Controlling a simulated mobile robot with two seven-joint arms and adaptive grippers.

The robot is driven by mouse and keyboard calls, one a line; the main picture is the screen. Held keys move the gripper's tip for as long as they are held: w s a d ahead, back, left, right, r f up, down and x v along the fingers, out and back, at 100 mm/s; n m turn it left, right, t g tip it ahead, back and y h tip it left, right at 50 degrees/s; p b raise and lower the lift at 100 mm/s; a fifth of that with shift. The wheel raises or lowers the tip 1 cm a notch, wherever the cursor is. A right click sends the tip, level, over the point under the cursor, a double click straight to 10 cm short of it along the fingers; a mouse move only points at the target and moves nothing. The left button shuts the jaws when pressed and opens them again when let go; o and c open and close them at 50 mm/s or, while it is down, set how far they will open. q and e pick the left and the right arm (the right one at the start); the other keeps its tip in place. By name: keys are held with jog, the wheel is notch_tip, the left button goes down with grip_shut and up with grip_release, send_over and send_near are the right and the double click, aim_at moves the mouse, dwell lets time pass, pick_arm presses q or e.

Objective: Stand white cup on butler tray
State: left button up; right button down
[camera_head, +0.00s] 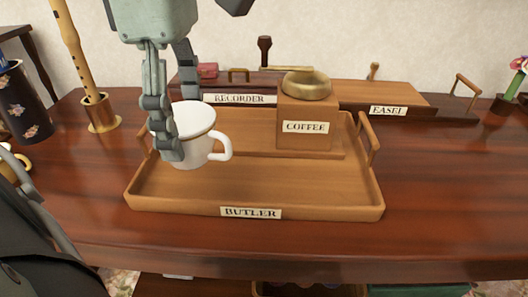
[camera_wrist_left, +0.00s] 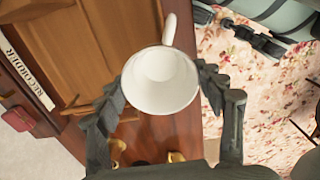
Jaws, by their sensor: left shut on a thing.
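The white cup (camera_head: 199,152) is upright in my left gripper (camera_head: 172,130), with its handle pointing right. In the left wrist view the cup (camera_wrist_left: 160,82) sits between the two dark fingers of the left gripper (camera_wrist_left: 160,95). The butler tray (camera_head: 330,210) is a wooden tray with raised rims, end handles and a BUTLER label at the front. The cup appears over the tray's left part; I cannot tell whether its base touches the tray floor. A grey arm part with dark finger-like pieces shows at the top right of the left wrist view, too partial to judge its jaws.
A wooden COFFEE box (camera_head: 305,112) with a brass bowl on top stands at the tray's back right. Behind are the RECORDER tray (camera_head: 240,98) and the EASEL tray (camera_head: 385,92). A recorder in a brass holder (camera_head: 101,114) stands at left. The tray's front right is clear.

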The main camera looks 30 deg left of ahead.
pick_arm(q)
jog(key=shift+w+d+f, duration=0.65)
jog(key=shift+w+f, duration=0.8)
jog(key=shift+f, duration=0.15)
jog(key=shift+w+d+f, duration=0.7)
jog(key=shift+w+f, duration=0.75)
jog(key=shift+f, duration=0.15)
jog(key=shift+w+d+f, duration=0.65)
jog(key=shift+w+f, duration=0.8)
jog(key=shift+f, duration=0.15)
pick_arm(e)
jog(key=shift+s+d+f, duration=0.1)
jog(key=shift+d+f, duration=0.05)
jog(key=shift+f, duration=0.25)
pick_arm(q)
jog(key=shift+f, duration=0.1)
jog(key=shift+f, duration=0.1)
jog(key=o, duration=1)
jog(key=shift+o, duration=1.1)
pick_arm(e)
jog(key=shift+s+r, duration=0.15)
jog(key=shift+r, duration=0.5)
